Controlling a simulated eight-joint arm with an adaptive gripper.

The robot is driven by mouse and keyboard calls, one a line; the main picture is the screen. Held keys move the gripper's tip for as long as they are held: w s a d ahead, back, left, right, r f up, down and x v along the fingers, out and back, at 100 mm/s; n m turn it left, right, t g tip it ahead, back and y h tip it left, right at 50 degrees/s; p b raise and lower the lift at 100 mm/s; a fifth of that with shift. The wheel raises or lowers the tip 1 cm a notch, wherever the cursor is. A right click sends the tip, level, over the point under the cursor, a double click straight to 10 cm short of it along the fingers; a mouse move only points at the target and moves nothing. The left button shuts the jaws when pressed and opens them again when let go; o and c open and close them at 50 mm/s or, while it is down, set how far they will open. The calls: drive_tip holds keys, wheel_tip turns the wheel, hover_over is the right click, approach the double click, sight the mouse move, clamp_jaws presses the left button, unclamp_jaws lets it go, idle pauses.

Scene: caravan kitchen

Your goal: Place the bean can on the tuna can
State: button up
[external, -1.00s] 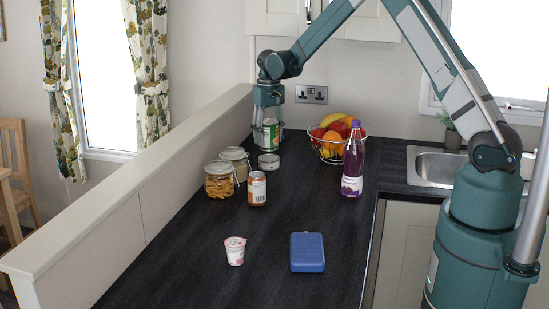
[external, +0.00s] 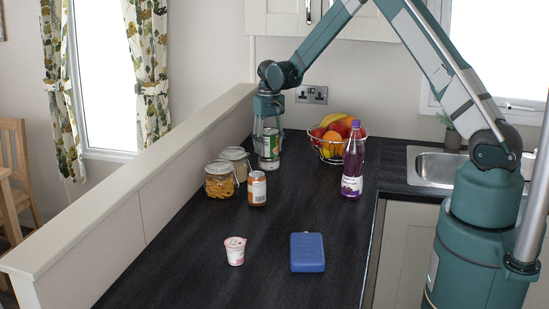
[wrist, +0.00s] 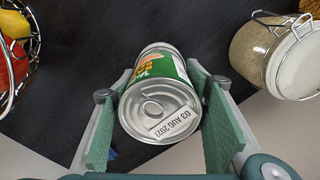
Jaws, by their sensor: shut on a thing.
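The bean can (external: 268,144), green-labelled with a silver lid, is held upright between the fingers of my gripper (external: 268,139). In the wrist view, the bean can (wrist: 160,110) shows its date-stamped lid, with the two green finger pads of my gripper (wrist: 161,92) on either side of it. The low pale tuna can (external: 268,164) is at the back of the counter, directly below the bean can. The two line up and look touching or almost touching; the exact gap cannot be told. In the wrist view the bean can hides most of what lies beneath.
A pasta jar (external: 220,180), a second clip jar (external: 236,160) and an orange-labelled jar (external: 257,188) stand close at the front left. A fruit basket (external: 334,150) and purple bottle (external: 352,170) stand to the right. The front counter holds a yoghurt cup (external: 235,251) and blue box (external: 307,252).

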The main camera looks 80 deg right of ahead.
drive_tip(key=o, duration=1.1)
drive_tip(key=shift+f, duration=0.1)
drive_tip(key=shift+o, duration=0.2)
wheel_tip(320, 180, up, 12)
drive_tip(key=shift+r+b, duration=0.2)
drive_tip(key=shift+b, duration=0.35)
